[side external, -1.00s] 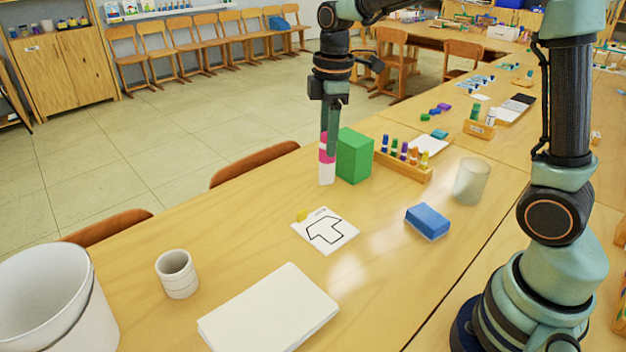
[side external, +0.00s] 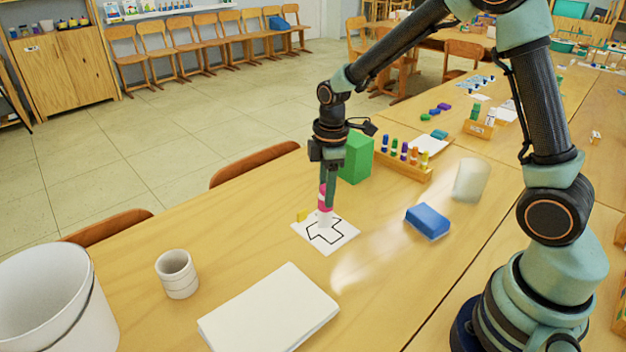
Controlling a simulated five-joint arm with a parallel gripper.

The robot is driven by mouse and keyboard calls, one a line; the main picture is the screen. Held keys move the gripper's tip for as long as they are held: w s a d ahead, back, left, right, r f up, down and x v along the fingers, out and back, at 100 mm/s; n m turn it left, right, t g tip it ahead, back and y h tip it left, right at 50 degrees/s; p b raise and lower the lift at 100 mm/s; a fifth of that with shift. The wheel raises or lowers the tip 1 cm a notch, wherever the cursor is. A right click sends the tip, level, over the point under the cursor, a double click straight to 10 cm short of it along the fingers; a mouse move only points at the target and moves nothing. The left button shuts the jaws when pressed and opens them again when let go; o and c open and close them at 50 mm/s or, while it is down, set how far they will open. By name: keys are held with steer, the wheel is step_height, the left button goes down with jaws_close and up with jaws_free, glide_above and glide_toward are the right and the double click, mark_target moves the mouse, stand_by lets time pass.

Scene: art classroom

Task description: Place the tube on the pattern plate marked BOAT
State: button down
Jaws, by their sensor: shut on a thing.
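The tube (side external: 325,219) is white at the bottom with a pink upper part. My gripper (side external: 326,196) points down and is shut on its pink part, with the tube upright. The tube's lower end is over the white pattern plate (side external: 343,239), near the middle of the black outline drawn on it. I cannot tell whether the tube touches the plate. The outline looks like a boat, partly hidden by the tube; the label at the plate's far edge is too small to read. A small yellow piece (side external: 303,215) is at the plate's far left corner.
A green block (side external: 356,158) stands behind my gripper, beside a wooden rack (side external: 405,165) of coloured tubes. A blue block (side external: 427,221) and a frosted cup (side external: 471,180) are to the right. White paper (side external: 268,310) and a grey cup (side external: 177,273) are in front.

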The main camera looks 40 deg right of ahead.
steer(key=shift+f, duration=0.15)
steer(key=shift+c, duration=1.9)
jaws_free()
step_height(320, 180, up, 11)
steer(key=s+r+m+t, duration=0.5)
steer(key=s+m, duration=0.6)
steer(key=s, duration=0.2)
steer(key=shift+r+m, duration=0.15)
steer(key=shift+m, duration=0.25)
